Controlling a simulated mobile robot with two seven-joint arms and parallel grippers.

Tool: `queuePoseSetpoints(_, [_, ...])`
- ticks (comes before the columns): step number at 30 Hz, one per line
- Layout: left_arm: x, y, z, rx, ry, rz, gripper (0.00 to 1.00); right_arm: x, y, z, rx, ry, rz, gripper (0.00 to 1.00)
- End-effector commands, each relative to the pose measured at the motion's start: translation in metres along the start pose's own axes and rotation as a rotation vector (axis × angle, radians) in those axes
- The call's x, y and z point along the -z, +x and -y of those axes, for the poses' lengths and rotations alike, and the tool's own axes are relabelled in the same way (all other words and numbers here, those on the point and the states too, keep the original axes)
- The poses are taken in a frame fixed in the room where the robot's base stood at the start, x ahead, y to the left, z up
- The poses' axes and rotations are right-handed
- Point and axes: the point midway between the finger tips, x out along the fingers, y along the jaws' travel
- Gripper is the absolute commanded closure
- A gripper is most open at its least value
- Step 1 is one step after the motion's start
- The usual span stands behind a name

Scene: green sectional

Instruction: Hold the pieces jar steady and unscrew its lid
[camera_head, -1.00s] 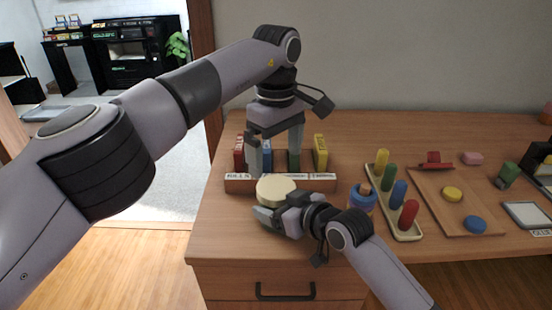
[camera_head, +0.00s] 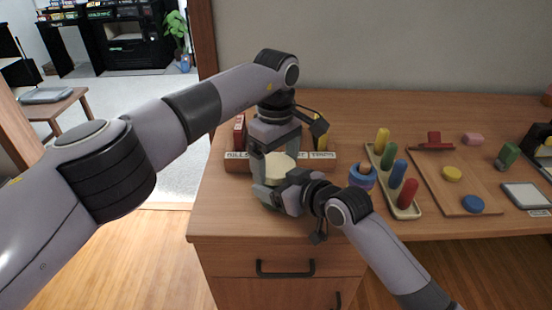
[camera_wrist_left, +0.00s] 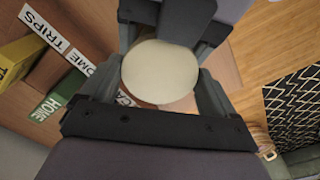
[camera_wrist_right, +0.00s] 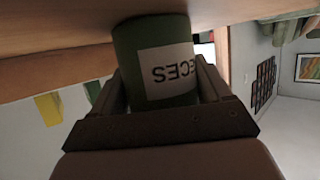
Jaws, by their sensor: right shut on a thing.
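The pieces jar has a round cream lid (camera_head: 280,166); its green body with a white label (camera_wrist_right: 165,72) shows in the right wrist view. It stands upright near the desk's front edge. My right gripper (camera_wrist_right: 160,98) is shut on the jar body from the side, below the lid. My left gripper (camera_head: 276,163) points down over the jar, with its fingers on either side of the lid. In the left wrist view the lid (camera_wrist_left: 160,72) lies between these fingers, which look close to its rim but not clearly pressed on it. The grippers hide most of the body in the head view.
A wooden sorter (camera_head: 236,163) with coloured folders stands right behind the jar. To the right are a blue ring-shaped thing (camera_head: 362,178), a tray of coloured pegs (camera_head: 404,211) and a wooden board (camera_head: 437,192). A black-handled drawer (camera_head: 285,272) lies below the desk edge.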

Motion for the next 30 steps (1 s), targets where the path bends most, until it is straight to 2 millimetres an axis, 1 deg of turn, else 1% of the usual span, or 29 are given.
queuePoseSetpoints(5, [0.0002,-0.0004,0.0000,0.000,-0.018,0.000,0.48,-0.0006,0.0002,0.0003,0.001,0.000,0.001,1.00])
queuePoseSetpoints(12, [0.0004,-0.0008,0.0000,-0.001,-0.237,-0.002,0.48,-0.0006,0.0002,0.0003,0.001,0.000,0.001,1.00])
queuePoseSetpoints(15, [0.0004,-0.0009,0.0000,-0.001,-0.289,-0.001,0.48,-0.0007,0.0002,0.0003,0.001,0.000,0.002,1.00])
queuePoseSetpoints(23, [0.0003,-0.0010,-0.0001,-0.001,-0.298,-0.001,0.48,-0.0007,0.0001,0.0002,0.000,0.000,0.002,1.00])
queuePoseSetpoints(24, [0.0003,-0.0010,-0.0001,-0.001,-0.298,-0.001,0.08,-0.0007,0.0001,0.0002,0.000,0.000,0.002,1.00])
queuePoseSetpoints(25, [0.0003,-0.0010,-0.0001,-0.001,-0.298,-0.001,0.00,-0.0007,0.0001,0.0002,0.000,0.000,0.002,1.00])
queuePoseSetpoints(30, [0.0003,-0.0009,0.0000,-0.001,-0.297,0.000,0.00,-0.0007,0.0001,0.0002,0.000,0.000,0.002,1.00])
